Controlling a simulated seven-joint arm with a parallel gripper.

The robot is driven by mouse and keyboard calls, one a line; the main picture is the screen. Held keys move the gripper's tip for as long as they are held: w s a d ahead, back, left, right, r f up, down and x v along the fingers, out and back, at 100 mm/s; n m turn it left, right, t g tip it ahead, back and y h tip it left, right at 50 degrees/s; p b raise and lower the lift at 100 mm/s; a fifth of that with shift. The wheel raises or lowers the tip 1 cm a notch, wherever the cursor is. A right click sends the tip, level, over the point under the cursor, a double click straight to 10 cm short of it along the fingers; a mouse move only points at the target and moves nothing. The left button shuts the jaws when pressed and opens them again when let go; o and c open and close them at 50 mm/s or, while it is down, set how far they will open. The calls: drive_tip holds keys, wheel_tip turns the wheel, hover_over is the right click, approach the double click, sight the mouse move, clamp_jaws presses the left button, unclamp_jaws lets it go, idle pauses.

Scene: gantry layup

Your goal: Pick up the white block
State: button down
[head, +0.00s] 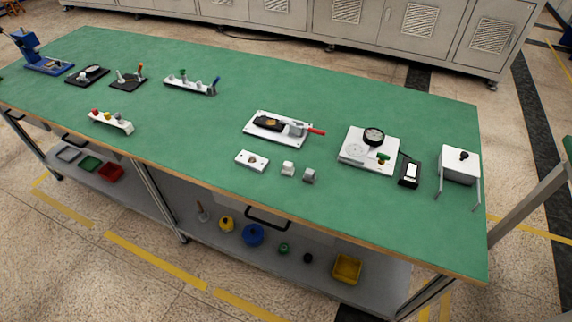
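The white block (288,168) is a small pale cube. It sits on the green table top (380,100), near the front edge and right of the table's middle. A small grey block (309,176) stands close to its right, with a narrow gap between them. A flat white plate with a small round fitting (244,158) lies to its left, apart from it. The white block is in plain view with nothing over it. I cannot make out my gripper in the head view.
Behind the block lies a white board with a red-handled tool (316,131). To the right are a gauge board (352,162), a black device (403,181) and a white box with two grey prongs (460,175). Small fixtures stand at left. Green surface around the block is mostly clear.

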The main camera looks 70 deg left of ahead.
drive_tip(key=c, duration=1.9)
unclamp_jaws()
drive_tip(key=o, duration=1.3)
